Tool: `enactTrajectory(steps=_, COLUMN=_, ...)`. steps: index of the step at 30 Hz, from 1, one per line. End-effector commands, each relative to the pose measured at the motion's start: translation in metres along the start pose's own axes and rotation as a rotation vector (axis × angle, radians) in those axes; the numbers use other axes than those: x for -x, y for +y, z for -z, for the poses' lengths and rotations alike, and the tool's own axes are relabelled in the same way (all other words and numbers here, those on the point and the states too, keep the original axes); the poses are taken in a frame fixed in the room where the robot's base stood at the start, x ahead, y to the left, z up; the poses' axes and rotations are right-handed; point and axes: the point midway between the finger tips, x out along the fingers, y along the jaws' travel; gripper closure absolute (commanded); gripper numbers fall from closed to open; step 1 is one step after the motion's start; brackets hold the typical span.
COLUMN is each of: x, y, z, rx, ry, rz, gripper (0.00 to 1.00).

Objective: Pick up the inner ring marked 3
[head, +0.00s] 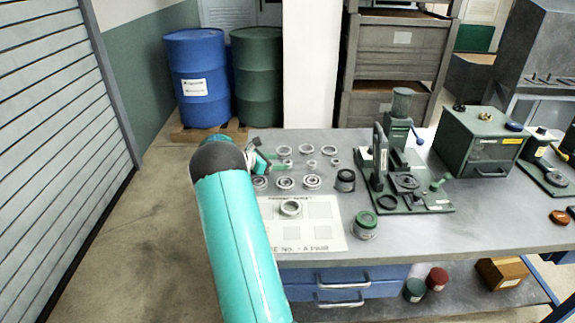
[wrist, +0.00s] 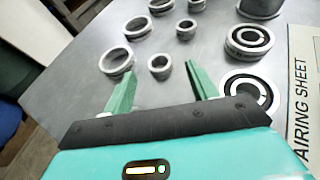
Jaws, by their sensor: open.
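Small inner rings and wider outer rings lie on the grey bench. No number is legible on any of them. In the wrist view a small ring (wrist: 160,66) lies just beyond and between the open green fingers of my gripper (wrist: 161,75), with nothing held. Another small ring (wrist: 186,29) lies farther off, and a third (wrist: 196,4) is cut by the top edge. Wider rings (wrist: 117,62) and (wrist: 138,27) lie to their left. In the head view my gripper (head: 277,162) is at the left end of the ring rows, partly hidden by my arm.
Assembled bearings (head: 312,182) stand in a row in front of the rings.

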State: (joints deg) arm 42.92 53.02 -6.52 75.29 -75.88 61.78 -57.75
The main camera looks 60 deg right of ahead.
Motion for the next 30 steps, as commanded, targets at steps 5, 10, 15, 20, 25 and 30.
enactTrajectory(steps=5, x=-0.03, y=0.0, z=0.001, rx=0.0, ry=0.002, rz=0.003, gripper=0.42)
enactTrajectory(steps=10, x=-0.041, y=0.001, z=0.001, rx=0.0, ry=0.002, rz=0.0, gripper=0.42)
enactTrajectory(steps=15, x=-0.041, y=0.001, z=0.0, rx=0.0, ry=0.001, rz=0.0, gripper=0.42)
enactTrajectory(steps=20, x=-0.041, y=0.001, z=0.0, rx=0.0, ry=0.001, rz=0.001, gripper=0.7)
enactTrajectory(steps=25, x=-0.041, y=0.001, z=0.0, rx=0.0, ry=0.001, rz=0.001, gripper=0.91)
enactTrajectory(steps=30, x=-0.041, y=0.001, z=0.0, rx=-0.001, ry=0.001, rz=0.001, gripper=0.91)
